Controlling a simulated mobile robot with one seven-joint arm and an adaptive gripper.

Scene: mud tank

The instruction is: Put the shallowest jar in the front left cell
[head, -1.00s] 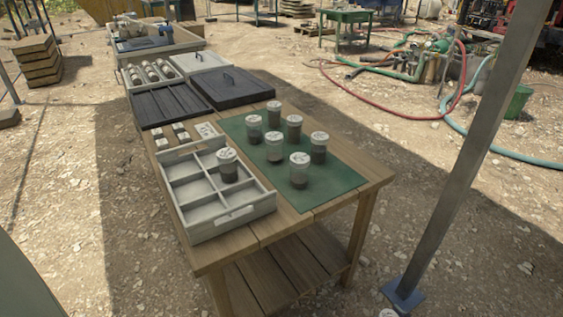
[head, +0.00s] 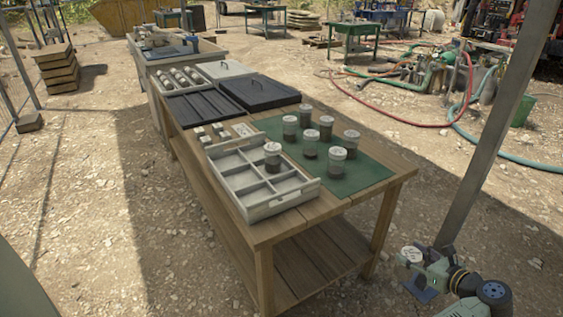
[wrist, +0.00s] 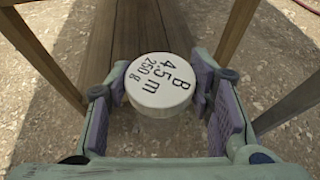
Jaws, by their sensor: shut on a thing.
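My gripper (head: 412,262) is shut on a jar with a white lid (head: 411,253), beyond the table's front right corner. In the wrist view the lid (wrist: 158,82) reads "B 4.5 m 250 g" and sits between both finger pads. The grey-white divided tray (head: 285,203) lies on the table's left part. One jar (head: 272,157) stands in its right column, seemingly the middle cell; the front left cell looks empty. Several white-lidded jars with dark contents, including one at the front (head: 336,162), stand on the green mat (head: 365,178). Their lid labels are too small to read.
The wooden table (head: 275,232) has a lower shelf. Small white-topped blocks (head: 209,135), a dark lidded box (head: 260,93) and a black ribbed tray (head: 203,106) lie behind the divided tray. A grey metal post (head: 495,130) rises close to my gripper.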

